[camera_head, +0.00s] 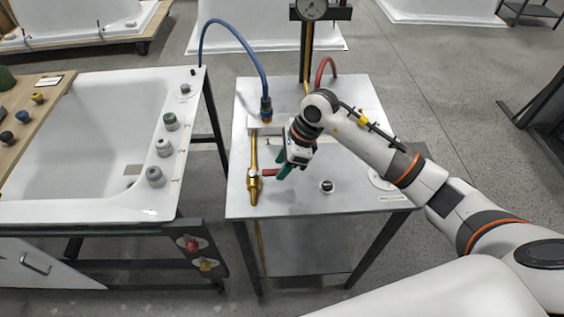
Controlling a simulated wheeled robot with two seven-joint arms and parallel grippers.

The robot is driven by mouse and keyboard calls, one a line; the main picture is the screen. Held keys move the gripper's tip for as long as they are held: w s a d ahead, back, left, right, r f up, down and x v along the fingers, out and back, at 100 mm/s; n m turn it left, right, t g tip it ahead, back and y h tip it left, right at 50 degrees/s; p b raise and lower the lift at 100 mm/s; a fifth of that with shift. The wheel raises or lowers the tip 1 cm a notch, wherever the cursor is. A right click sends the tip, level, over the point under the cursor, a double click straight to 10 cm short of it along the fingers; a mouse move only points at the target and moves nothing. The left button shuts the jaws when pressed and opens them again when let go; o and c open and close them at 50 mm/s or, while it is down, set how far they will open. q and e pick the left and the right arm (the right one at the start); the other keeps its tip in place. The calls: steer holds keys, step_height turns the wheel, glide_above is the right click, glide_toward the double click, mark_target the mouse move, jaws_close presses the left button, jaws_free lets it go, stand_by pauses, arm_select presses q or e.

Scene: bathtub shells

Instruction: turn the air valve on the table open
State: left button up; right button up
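The air valve is a brass fitting (253,184) on the left part of the light grey table (305,205). It joins an upright-running brass pipe (254,150), and a short red handle (269,172) sticks out from it to the right. My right gripper (282,172), with green fingers, is at the right end of this handle. At this size I cannot tell whether the fingers touch the handle or how far apart they are. My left gripper is not in view.
A blue hose (236,25) arches to the fitting at the table's back left. A red hose (325,68) and a gauge (312,8) on a post stand behind. A small black-topped knob (326,187) sits right of the gripper. A white bathtub (100,115) stands left.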

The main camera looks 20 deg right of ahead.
steer(key=shift+a+f, duration=0.15)
steer(key=shift+f, duration=0.2)
jaws_close()
